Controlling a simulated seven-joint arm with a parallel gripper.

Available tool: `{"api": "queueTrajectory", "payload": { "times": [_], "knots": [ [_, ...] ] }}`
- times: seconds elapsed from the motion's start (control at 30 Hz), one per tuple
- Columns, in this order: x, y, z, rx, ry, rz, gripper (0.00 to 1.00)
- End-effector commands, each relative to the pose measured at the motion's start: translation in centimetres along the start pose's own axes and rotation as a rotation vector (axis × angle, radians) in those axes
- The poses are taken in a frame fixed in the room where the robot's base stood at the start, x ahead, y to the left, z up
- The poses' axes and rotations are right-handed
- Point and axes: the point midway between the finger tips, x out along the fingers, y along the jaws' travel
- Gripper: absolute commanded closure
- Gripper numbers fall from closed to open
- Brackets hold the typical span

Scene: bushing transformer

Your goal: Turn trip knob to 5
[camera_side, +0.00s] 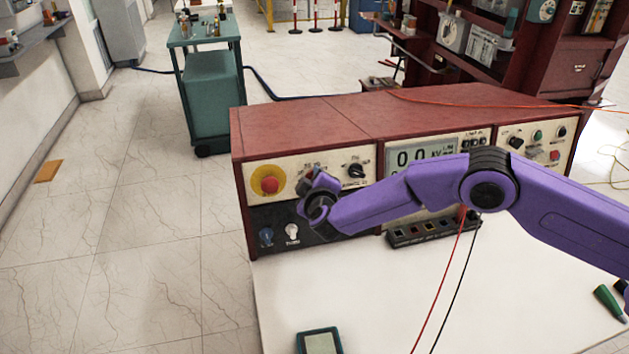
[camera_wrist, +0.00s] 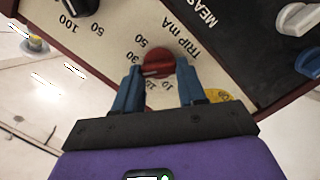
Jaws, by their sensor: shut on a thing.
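The red trip knob (camera_wrist: 157,64) sits on the cream panel below the words TRIP mA in the wrist view. Numbers including 50, 30 and 10 are printed around it. A pale pointer mark shows on the knob's lower left, but I cannot read exactly which number it meets. My gripper (camera_wrist: 159,68) has one blue finger on each side of the knob and is shut on it. In the side view my gripper (camera_side: 318,200) is at the left section of the red-cased test bench (camera_side: 325,115), hiding most of the knob.
A red button on a yellow disc (camera_side: 269,185) is just left of my gripper. A black selector knob (camera_side: 356,170) is to the right. Blue (camera_side: 266,236) and white (camera_side: 292,232) knobs are below.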

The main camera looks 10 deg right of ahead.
Motion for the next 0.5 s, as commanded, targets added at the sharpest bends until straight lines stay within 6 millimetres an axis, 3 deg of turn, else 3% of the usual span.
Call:
{"api": "queueTrajectory", "payload": {
  "times": [0.5],
  "knots": [
    [-0.02,-0.52,0.11,-0.490,0.001,0.074,0.90]
  ]
}}
